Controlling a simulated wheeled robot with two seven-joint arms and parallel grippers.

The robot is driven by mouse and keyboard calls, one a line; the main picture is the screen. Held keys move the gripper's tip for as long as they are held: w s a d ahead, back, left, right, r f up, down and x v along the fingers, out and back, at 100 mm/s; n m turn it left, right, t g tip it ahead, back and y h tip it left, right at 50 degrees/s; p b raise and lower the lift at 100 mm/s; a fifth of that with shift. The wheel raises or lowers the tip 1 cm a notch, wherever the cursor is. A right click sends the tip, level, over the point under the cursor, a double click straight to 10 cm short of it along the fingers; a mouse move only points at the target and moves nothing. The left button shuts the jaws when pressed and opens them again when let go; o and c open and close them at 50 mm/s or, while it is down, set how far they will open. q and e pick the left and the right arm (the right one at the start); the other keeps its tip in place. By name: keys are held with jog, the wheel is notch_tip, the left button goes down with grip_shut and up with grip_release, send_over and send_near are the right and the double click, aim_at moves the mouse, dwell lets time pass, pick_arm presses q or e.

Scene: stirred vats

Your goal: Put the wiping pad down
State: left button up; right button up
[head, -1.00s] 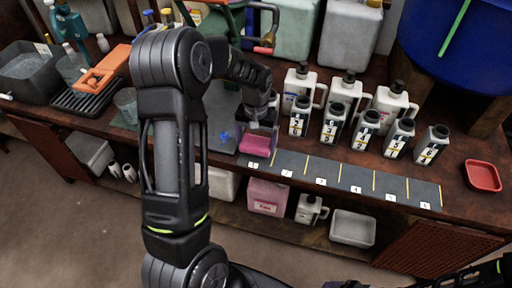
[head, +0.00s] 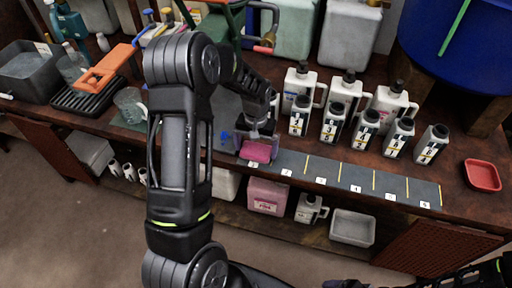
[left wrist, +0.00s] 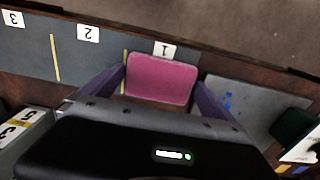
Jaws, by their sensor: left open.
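The pink wiping pad (head: 256,151) lies on the worktop at the left end of the dark numbered strip (head: 310,170), by label 1. It also shows in the left wrist view (left wrist: 161,78), flat, with label 1 at its edge. My left gripper (head: 259,143) is over the pad with its jaws open. In the left wrist view its two purple-grey fingers (left wrist: 161,88) stand one on each side of the pad, close to its edges. Whether a finger still touches the pad, I cannot tell.
Several numbered dark-capped bottles (head: 365,130) stand behind the strip, with white jugs (head: 347,92) behind them. A grey plate with blue spots (left wrist: 232,100) is beside the pad. A red tray (head: 482,175) lies at the right. The strip's other places are clear.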

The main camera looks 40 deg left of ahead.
aim_at(256, 150)
pick_arm(q)
jog(key=shift+r, duration=0.1)
jog(key=shift+r, duration=0.45)
notch_tip(256, 150, up, 11)
jog(key=b, duration=0.1)
jog(key=shift+r, duration=0.15)
dwell(0.6)
